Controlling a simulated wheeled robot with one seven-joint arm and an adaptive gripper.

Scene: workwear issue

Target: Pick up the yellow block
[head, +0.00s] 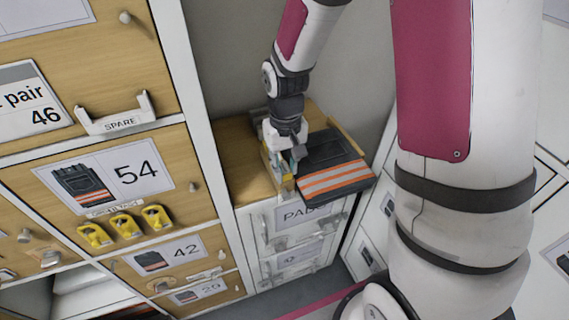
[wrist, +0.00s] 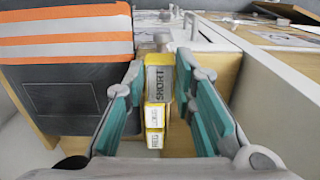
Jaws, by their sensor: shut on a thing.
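A yellow block (wrist: 159,60) with a grey label reading SHORT is between the teal finger pads of my gripper (wrist: 162,72) in the wrist view. My gripper is shut on it. Smaller yellow pieces with white labels (wrist: 154,116) show below it, nearer the camera. In the head view my gripper (head: 285,158) points down at the top of the low cabinet, and some yellow (head: 288,187) shows beneath it. The fingers hide most of the block there, and I cannot tell whether it is clear of the surface.
Folded dark workwear with orange and silver stripes (head: 336,175) lies close beside my gripper on the wooden cabinet top (head: 240,160). A tall drawer unit (head: 110,180) with yellow hooks (head: 125,225) stands to the left. A grey wall is behind.

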